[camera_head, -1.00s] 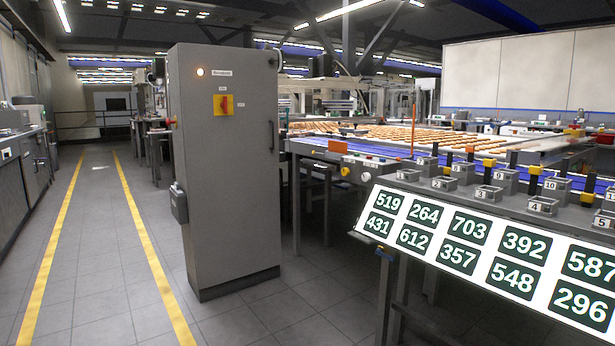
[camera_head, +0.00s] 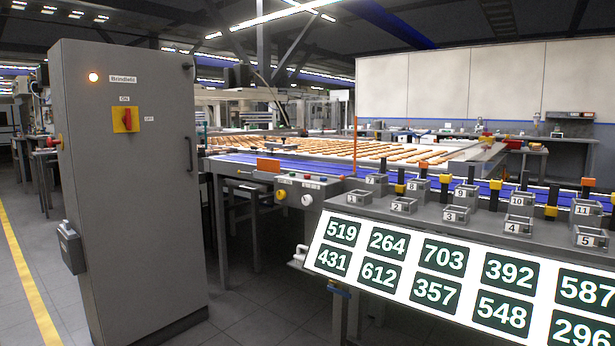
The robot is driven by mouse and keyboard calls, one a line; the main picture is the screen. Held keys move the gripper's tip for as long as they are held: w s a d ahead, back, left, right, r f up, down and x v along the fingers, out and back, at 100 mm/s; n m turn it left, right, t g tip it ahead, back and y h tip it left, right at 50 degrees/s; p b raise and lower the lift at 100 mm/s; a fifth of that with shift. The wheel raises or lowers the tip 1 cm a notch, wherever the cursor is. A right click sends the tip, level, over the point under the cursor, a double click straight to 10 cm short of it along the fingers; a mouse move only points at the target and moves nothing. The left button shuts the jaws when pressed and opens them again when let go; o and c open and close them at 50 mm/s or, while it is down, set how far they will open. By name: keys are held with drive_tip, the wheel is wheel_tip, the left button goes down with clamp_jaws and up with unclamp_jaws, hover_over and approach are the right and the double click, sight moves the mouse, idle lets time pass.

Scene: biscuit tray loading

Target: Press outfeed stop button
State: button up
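A small grey control box (camera_head: 322,194) sits at the near end of the blue conveyor, in the middle of the view. Its front carries a round yellow knob or button (camera_head: 280,195) and a round whitish one (camera_head: 307,200). Small buttons and a pale label are on its top; the label is too small to read, so I cannot tell which one is the outfeed stop. A tall grey cabinet (camera_head: 150,220) at the left has a red switch on a yellow plate (camera_head: 126,119), a lit lamp (camera_head: 93,77) and a red button (camera_head: 56,141) on its left side. My gripper is not in view.
A rack (camera_head: 420,228) with numbered grey holders and a sloped white number board (camera_head: 400,250) fills the right foreground. Biscuits lie on the line (camera_head: 330,148) behind the blue conveyor (camera_head: 335,178). Floor (camera_head: 245,310) is free between cabinet and rack.

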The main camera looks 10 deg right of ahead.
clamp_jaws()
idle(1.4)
